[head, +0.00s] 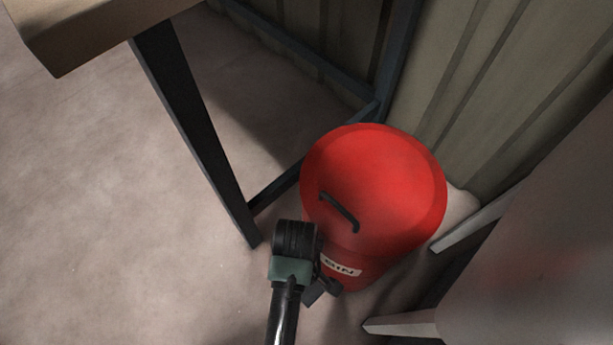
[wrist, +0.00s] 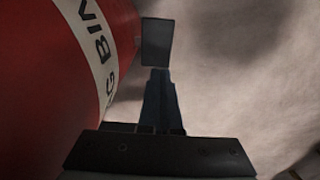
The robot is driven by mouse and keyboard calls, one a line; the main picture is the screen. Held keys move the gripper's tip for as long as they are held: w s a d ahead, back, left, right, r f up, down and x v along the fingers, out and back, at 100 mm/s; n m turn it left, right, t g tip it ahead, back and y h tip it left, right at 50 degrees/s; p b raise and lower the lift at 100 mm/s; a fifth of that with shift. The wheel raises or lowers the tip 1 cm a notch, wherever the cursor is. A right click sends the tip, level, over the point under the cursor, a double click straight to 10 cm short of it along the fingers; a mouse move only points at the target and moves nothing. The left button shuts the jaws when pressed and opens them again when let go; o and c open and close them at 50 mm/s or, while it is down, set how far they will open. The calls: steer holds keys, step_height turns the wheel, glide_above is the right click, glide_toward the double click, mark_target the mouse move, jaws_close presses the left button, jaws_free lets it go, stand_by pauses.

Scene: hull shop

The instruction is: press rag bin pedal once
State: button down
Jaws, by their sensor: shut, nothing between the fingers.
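The red rag bin (head: 385,185) stands upright on the floor with its lid down and a black handle on top. Its white label shows in both views, and its red side (wrist: 40,90) fills the left of the wrist view. The pedal (wrist: 157,40) is a dark flat plate sticking out from the bin's foot. My gripper (wrist: 160,76) is shut and empty, its fingertips lined up with the pedal's near edge. I cannot tell whether they touch it. In the head view my wrist hides much of the gripper and pedal beside the bin's front.
A workbench (head: 95,30) with a dark metal leg (head: 195,130) stands left of the bin. A ribbed wall (head: 480,70) is close behind it. A large grey object (head: 545,250) crowds the right. The floor (head: 110,220) at left is clear.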

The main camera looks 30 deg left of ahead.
steer(key=shift+s+f, duration=0.15)
step_height(320, 180, down, 14)
steer(key=b, duration=1.1)
